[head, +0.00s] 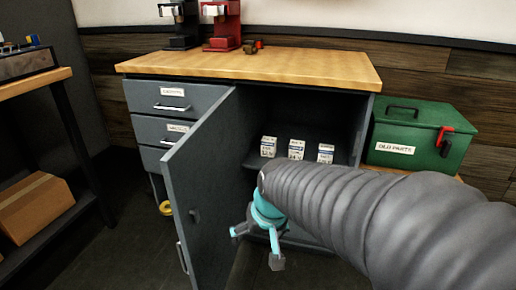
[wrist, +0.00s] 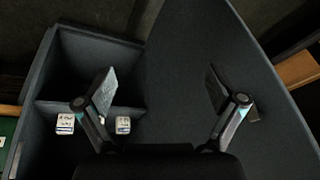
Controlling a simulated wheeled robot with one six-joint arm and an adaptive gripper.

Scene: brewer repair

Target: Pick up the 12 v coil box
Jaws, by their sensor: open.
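Three small white boxes stand in a row on the shelf inside the open cabinet: a left one (head: 268,146), a middle one (head: 296,149) and a right one (head: 325,153). Their labels are too small to tell surely which is the 12 V coil box. In the wrist view one box (wrist: 65,124) is left of my left finger and another (wrist: 123,125) is just right of it. The finger mostly hides the one between. My gripper (head: 256,248) is open and empty, in front of the cabinet opening near the door. Its spread fingers also show in the wrist view (wrist: 160,88).
The grey cabinet door (head: 205,185) stands open left of my gripper. A green OLD PARTS box (head: 422,133) is right of the cabinet. Red and black brewers (head: 222,25) stand on the wooden top (head: 270,70). A cardboard box (head: 32,205) lies on a shelf at left.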

